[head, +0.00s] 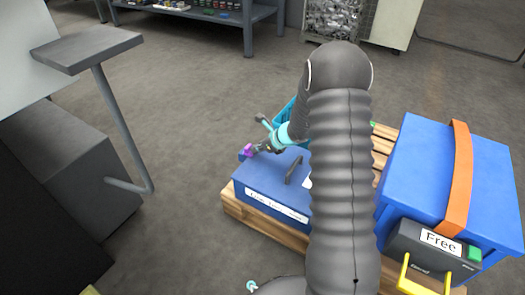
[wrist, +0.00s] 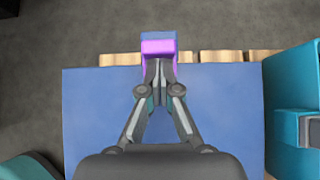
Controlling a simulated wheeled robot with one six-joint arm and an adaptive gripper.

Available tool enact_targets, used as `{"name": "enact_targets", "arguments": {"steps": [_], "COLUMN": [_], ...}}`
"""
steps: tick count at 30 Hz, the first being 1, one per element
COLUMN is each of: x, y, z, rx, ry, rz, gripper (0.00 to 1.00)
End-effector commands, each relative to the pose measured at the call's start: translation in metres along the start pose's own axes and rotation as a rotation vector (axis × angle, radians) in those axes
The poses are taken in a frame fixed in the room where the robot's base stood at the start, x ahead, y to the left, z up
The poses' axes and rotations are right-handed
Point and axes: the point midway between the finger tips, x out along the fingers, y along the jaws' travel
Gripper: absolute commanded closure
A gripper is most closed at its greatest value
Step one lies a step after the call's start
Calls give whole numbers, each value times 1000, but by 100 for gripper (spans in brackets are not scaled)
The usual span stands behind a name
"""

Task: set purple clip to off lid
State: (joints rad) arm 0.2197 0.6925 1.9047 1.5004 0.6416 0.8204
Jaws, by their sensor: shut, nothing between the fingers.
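The purple clip (wrist: 158,50) sits at the edge of a blue lid (wrist: 90,110), over a small blue tab that sticks out past the edge. In the head view my gripper (head: 262,147) is small and partly hidden by my arm.
The blue box stands on a wooden pallet (head: 262,230). A larger blue box (head: 450,175) with an orange strap (head: 461,170) and a "Free" sign (head: 440,242) stands to the right. A teal bin (wrist: 290,110) stands beside the lid. Grey floor (head: 190,100) is clear to the left.

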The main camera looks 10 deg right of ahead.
Motion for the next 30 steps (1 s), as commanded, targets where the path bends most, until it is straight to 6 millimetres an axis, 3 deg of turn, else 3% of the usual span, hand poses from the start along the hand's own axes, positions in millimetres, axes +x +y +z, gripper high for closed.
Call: {"name": "enact_targets", "arguments": {"steps": [11,19,30], "x": [2,22,20], "y": [0,1,0], "z": [2,22,21], "rx": [-1,-4,-2], "ry": [0,0,0], "rz": [0,1,0], "gripper": [100,100,100]}}
